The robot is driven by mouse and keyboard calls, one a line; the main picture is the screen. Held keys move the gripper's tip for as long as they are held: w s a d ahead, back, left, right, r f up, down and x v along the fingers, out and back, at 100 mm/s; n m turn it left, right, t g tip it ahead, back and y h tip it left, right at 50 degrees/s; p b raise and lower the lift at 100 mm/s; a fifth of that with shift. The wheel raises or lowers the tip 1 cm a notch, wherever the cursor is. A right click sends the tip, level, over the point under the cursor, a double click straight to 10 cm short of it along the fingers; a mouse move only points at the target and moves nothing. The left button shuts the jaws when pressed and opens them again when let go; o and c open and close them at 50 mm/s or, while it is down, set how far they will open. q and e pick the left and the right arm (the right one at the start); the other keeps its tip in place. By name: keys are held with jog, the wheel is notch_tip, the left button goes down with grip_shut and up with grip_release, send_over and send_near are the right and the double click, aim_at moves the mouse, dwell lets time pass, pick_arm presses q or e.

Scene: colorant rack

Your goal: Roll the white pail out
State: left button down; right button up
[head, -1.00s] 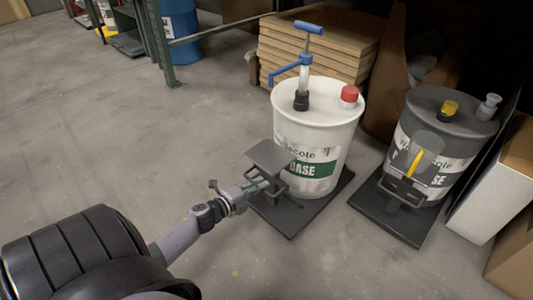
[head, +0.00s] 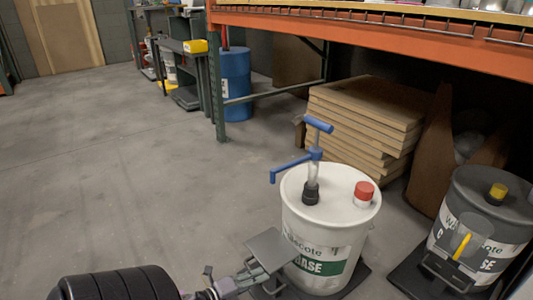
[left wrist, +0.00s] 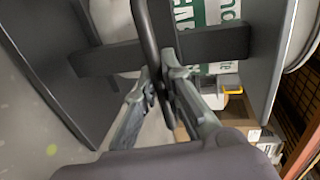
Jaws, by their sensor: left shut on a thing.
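The white pail (head: 310,238) stands upright on a low dark wheeled base (head: 352,284), low in the head view. Its lid carries a blue-handled pump (head: 312,165) and a red cap (head: 364,190). A grey plate (head: 270,248) and a dark handle (left wrist: 152,40) are at the front of the base. My left gripper (head: 246,278) is shut on this handle. The left wrist view shows its fingers (left wrist: 160,88) on either side of the dark bar, with the pail's green label behind. My right gripper is not in view.
A dark grey pail (head: 485,215) on its own base stands to the right. Stacked boards (head: 365,120) lie behind under an orange rack beam (head: 400,30). A green rack post (head: 217,100) and blue drum (head: 236,85) are further back. The floor (head: 120,170) to the left is open.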

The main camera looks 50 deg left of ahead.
pick_arm(q)
jog(key=shift+v, duration=0.8)
jog(key=shift+f, duration=0.2)
jog(key=c, duration=1.7)
grip_release()
jog(key=v, duration=1.2)
